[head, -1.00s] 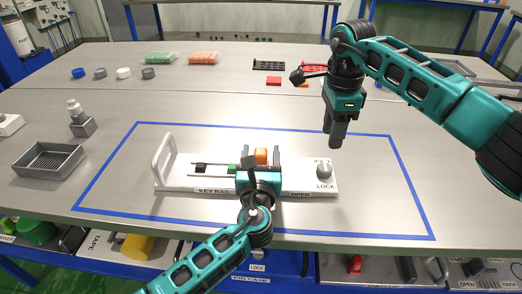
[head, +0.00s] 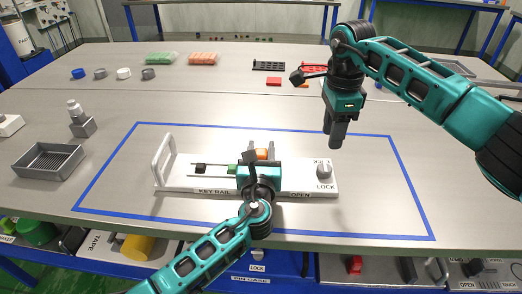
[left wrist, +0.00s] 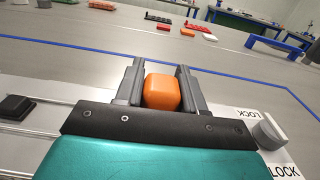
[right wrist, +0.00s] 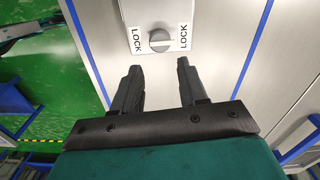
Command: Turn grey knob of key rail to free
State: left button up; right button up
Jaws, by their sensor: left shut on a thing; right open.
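The white key rail (head: 222,187) lies on the table inside the blue tape outline, labelled KEY RAIL, OPEN and LOCK. Its grey knob (head: 324,171) is at the right end, above a LOCK label; it also shows in the right wrist view (right wrist: 159,40) between two LOCK labels. My left gripper (head: 262,158) is shut on the orange block (left wrist: 162,91) on the rail, one finger at each side.
A black slider piece (head: 200,168) and a green piece (head: 232,169) sit on the rail left of my left gripper. A white handle (head: 163,160) stands at the rail's left end. A grey tray (head: 48,160) is further left. The table right of the rail is clear.

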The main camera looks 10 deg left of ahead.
aim_at(326, 167)
pick_arm(q)
grip_shut()
pick_arm(e)
jog(key=o, duration=0.3)
jog(key=shift+r+m, duration=0.2)
jog(key=shift+m, duration=0.1)
jog(key=shift+o, duration=0.6)
jog(key=shift+r+m, duration=0.3)
jog(key=shift+m, duration=0.2)
pick_arm(q)
jog(key=shift+f, duration=0.1)
pick_arm(e)
notch_tip(326, 167, down, 11)
jog(key=shift+d+r+m, duration=0.1)
jog(key=shift+d+m, duration=0.05)
jog(key=shift+m, duration=1.05)
jog(key=shift+c, duration=0.4)
jog(key=c, duration=1)
